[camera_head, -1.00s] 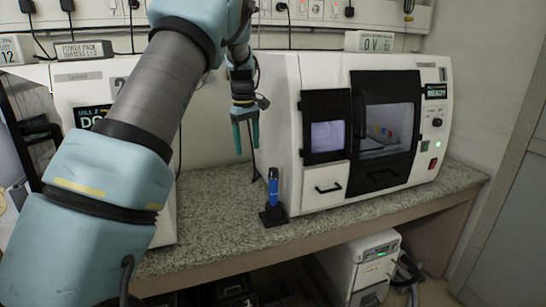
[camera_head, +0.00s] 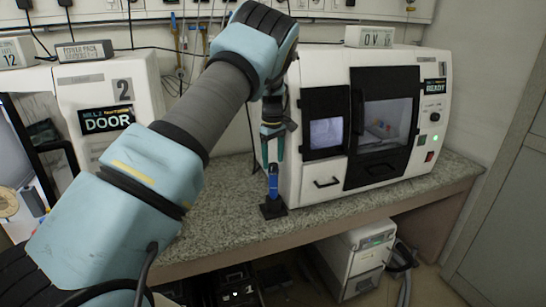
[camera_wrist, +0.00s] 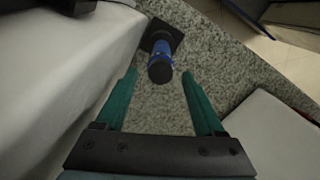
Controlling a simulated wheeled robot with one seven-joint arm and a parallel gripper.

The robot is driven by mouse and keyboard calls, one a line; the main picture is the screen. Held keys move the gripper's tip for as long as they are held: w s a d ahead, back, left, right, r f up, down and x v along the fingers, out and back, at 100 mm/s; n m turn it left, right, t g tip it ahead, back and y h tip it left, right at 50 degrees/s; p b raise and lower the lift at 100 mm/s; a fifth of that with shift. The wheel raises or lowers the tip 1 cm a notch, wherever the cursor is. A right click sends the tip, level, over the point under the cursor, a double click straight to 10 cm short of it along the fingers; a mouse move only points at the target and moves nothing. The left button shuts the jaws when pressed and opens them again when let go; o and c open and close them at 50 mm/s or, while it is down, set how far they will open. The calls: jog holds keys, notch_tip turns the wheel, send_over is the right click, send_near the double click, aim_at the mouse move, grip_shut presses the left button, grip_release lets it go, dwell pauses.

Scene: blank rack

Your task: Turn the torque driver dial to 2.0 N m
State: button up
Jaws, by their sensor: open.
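The torque driver (camera_head: 273,187) is blue with a dark top and stands upright in a small black base (camera_head: 272,209) on the speckled counter, beside the left front corner of the white machine. In the wrist view the driver (camera_wrist: 161,66) is seen from above, just ahead of the fingertips. My gripper (camera_head: 273,160) points down above the driver, with its green fingers apart. In the wrist view my gripper (camera_wrist: 157,75) is open and nothing is between the fingers. The dial's markings are too small to read.
The white machine (camera_head: 327,183) with dark doors stands close to the right of the driver. Another white machine (camera_head: 135,85) with a "DOOR" display stands at the left. The counter (camera_head: 215,200) between them is clear. A white unit (camera_head: 355,262) stands below.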

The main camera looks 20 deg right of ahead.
jog(key=shift+f, duration=0.55)
grip_shut()
